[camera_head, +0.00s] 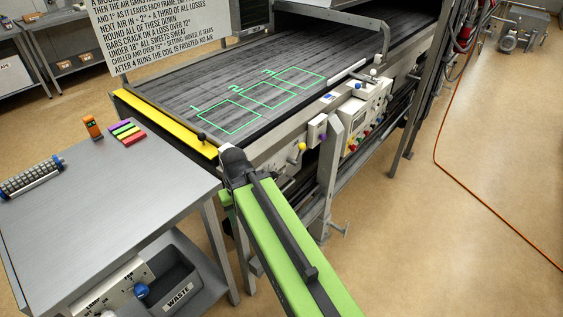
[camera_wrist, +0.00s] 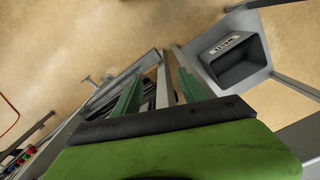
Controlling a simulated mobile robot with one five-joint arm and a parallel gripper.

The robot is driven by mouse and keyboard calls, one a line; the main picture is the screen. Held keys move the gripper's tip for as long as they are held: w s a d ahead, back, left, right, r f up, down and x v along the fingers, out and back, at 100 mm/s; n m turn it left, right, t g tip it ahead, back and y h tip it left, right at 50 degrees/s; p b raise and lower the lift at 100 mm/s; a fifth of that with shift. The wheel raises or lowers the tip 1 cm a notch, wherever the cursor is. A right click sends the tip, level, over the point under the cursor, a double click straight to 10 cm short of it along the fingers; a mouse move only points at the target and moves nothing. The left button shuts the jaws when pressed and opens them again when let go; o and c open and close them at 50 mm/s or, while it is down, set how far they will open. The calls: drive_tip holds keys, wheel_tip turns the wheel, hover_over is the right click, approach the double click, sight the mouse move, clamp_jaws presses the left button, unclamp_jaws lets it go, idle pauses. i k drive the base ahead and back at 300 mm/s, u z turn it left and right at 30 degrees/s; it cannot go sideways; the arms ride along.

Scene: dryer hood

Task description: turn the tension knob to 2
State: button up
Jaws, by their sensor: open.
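My gripper (camera_wrist: 160,88) is open in the wrist view, its two green fingers apart with nothing between them. In the head view my green arm reaches up to the near corner of the conveyor, and its fingertips cannot be made out. No label reading "tension" is legible.
The dark conveyor bed (camera_head: 190,88) has green outlined, numbered squares and a yellow front edge (camera_head: 165,124). A grey table (camera_head: 110,200) stands at left. A waste bin (camera_head: 172,285) is below it, also in the wrist view (camera_wrist: 238,62). An orange cable (camera_head: 480,195) crosses open floor at right.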

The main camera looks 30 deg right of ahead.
sight(276, 175)
drive_tip(key=z, duration=0.35)
drive_tip(key=k, duration=1.75)
drive_tip(key=u, duration=0.65)
drive_tip(key=i, duration=2)
